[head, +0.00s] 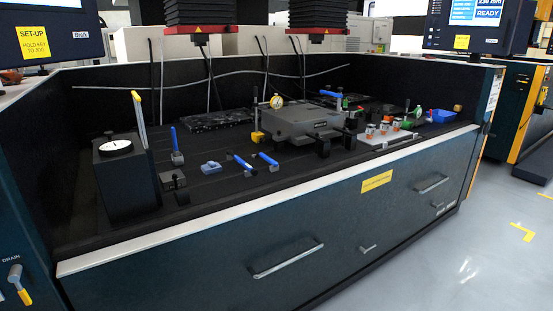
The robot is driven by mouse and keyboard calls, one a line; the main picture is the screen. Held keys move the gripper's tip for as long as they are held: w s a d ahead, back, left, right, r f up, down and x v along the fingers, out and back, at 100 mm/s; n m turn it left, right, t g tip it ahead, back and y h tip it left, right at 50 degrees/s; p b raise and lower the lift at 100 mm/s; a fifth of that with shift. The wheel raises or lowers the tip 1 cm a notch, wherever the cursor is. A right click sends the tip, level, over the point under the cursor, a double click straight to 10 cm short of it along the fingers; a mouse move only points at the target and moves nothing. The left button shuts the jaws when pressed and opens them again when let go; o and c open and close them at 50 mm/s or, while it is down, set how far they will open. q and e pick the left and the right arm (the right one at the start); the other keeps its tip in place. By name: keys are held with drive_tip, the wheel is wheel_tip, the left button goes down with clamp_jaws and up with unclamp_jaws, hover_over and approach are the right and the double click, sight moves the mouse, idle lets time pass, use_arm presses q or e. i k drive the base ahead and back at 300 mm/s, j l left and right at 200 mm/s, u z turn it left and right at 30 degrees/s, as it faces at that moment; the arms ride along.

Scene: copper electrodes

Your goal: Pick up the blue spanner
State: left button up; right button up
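Several small blue items lie on the dark machine bed, and at this size I cannot tell which one is the blue spanner. A blue-handled tool (242,162) lies tilted near the front middle of the bed. A shorter blue handle (268,160) lies just right of it. An upright blue handle (174,139) stands on a small block to the left. Another blue handle (332,92) is behind the grey block. Neither of my grippers is in view.
A dark box with a white dial (115,148) stands at the left of the bed. A large grey block (302,120) fills the middle. A blue bin (443,116) is at the right end. A pale front rim (200,232) borders the bed. Grey floor (440,255) is clear at right.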

sight(271, 161)
drive_tip(key=i+l, duration=0.35)
drive_tip(key=i, duration=0.15)
drive_tip(key=i+l, duration=0.3)
drive_tip(key=i, duration=0.25)
drive_tip(key=i+l, duration=0.35)
drive_tip(key=i, duration=0.15)
drive_tip(key=i+l, duration=0.3)
drive_tip(key=i, duration=0.2)
